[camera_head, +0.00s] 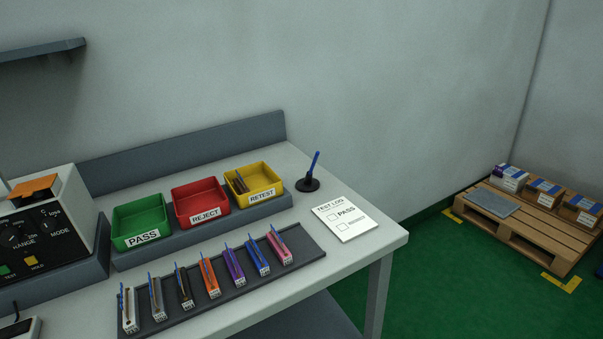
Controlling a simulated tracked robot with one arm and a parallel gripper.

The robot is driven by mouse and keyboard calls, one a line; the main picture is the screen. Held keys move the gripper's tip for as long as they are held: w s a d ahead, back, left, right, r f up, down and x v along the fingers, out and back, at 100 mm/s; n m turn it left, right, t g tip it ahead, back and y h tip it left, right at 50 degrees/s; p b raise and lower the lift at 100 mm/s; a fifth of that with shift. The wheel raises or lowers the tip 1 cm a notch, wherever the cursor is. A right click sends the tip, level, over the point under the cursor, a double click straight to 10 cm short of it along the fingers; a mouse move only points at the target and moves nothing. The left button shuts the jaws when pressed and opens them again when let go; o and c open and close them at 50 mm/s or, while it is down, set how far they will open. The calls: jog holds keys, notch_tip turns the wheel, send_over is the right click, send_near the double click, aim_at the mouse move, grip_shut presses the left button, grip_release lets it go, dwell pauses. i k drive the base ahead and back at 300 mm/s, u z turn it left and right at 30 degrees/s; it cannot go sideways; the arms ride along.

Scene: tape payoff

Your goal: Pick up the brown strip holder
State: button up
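A small brown strip holder (239,186) appears to lie in the left part of the yellow RETEST bin (266,198), partly hidden by the bin's wall. A row of strip holders stands on a dark mat (312,247) in front of the bins: white (129,316), grey (157,304), a very dark one (185,293), orange (210,281), purple (234,269), blue (259,260) and pink (281,248). I cannot tell whether the very dark one is black or dark brown. My gripper is not in view.
A green PASS bin (140,227) and a red REJECT bin (200,204) stand left of the yellow one. A tester (45,245) is at the left. A pen stand (308,185) and test log (344,220) lie right. A pallet with boxes (535,218) is on the floor.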

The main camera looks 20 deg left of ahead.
aim_at(239, 183)
jog(key=u, duration=0.2)
jog(key=i, duration=1.2)
jog(key=u, duration=0.8)
